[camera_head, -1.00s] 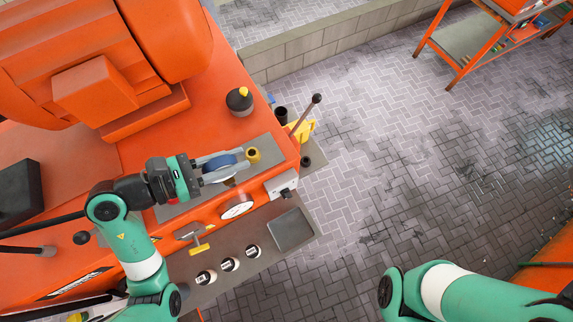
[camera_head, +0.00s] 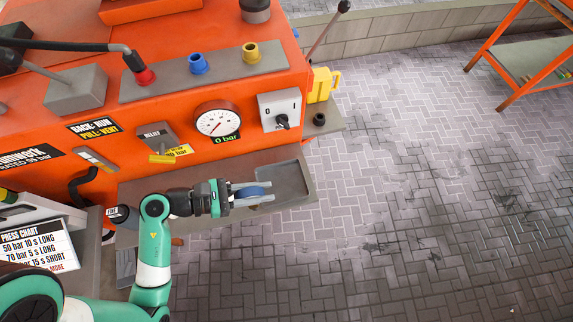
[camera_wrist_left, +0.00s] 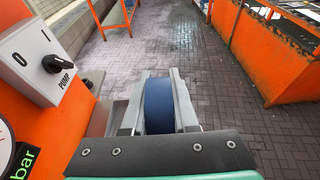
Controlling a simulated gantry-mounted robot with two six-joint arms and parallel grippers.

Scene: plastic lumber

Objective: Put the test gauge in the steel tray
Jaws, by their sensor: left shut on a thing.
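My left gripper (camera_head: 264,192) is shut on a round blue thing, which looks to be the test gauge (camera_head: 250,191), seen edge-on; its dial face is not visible. In the left wrist view the blue rim (camera_wrist_left: 159,105) stands between the two grey fingers. The steel tray (camera_head: 290,176) is a shallow grey rectangle at the right end of the shelf in front of the orange machine. The fingertips reach over the tray's left front part in the head view. I cannot tell the exact height of the gauge above it. My right gripper is not in view.
The orange machine's front panel carries a dial (camera_head: 218,120) and a pump switch (camera_head: 281,110). Behind them a grey strip holds red, blue (camera_head: 198,63) and yellow (camera_head: 251,52) ports. A yellow bracket (camera_head: 323,84) and lever stand at the right. Paved floor is clear beyond.

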